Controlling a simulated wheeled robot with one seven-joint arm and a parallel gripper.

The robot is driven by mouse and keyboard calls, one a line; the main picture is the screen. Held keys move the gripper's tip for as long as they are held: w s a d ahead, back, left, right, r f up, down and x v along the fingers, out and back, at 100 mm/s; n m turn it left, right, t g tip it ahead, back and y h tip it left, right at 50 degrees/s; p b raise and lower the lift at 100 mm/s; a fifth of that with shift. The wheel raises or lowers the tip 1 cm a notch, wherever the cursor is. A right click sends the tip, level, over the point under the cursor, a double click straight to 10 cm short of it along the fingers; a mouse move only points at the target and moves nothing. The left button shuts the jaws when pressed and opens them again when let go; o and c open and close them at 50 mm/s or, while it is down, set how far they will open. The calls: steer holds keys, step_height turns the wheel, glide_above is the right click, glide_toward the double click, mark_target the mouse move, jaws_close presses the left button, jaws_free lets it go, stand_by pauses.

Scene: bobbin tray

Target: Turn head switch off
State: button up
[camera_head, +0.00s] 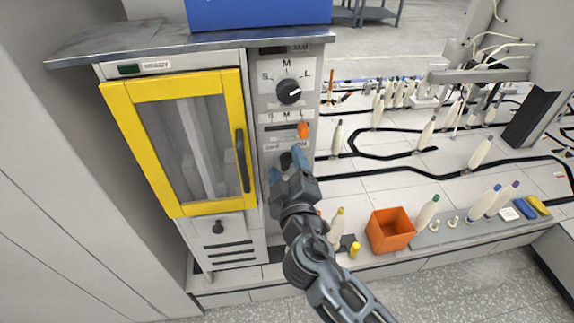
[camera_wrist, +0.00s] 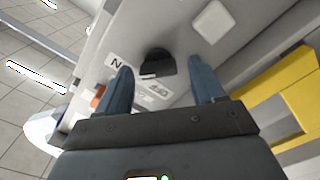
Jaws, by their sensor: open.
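A tall grey control panel (camera_head: 270,68) stands beside a yellow-framed cabinet door. A small black knob (camera_head: 285,159) sits low on the panel, partly hidden by my gripper (camera_head: 286,164). In the wrist view, the black knob (camera_wrist: 157,62) shows between the two blue fingers of my gripper (camera_wrist: 160,70), which are apart with nothing held. I cannot tell whether the fingers touch it. A label with a letter N (camera_wrist: 116,62) and a second small label (camera_wrist: 158,91) lie beside the knob. I cannot read which switch is the head switch.
The cabinet's yellow door (camera_head: 116,105) with a dark handle (camera_head: 242,160) is at left. An orange bin (camera_head: 390,231) and several bobbins stand at right. A white square (camera_wrist: 213,21) is near the knob.

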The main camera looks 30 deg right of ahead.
steer(key=c, duration=1.1)
steer(key=shift+o, duration=0.2)
steer(key=shift+n, duration=0.3)
steer(key=n, duration=0.3)
steer(key=shift+f, duration=0.1)
steer(key=n, duration=0.4)
steer(key=n+p, duration=0.1)
steer(key=n, duration=0.3)
steer(key=shift+f+n+p, duration=0.15)
steer(key=shift+n+p, duration=0.15)
steer(key=shift+f+n+p, duration=0.15)
steer(key=shift+n+p, duration=0.45)
steer(key=shift+n, duration=1.2)
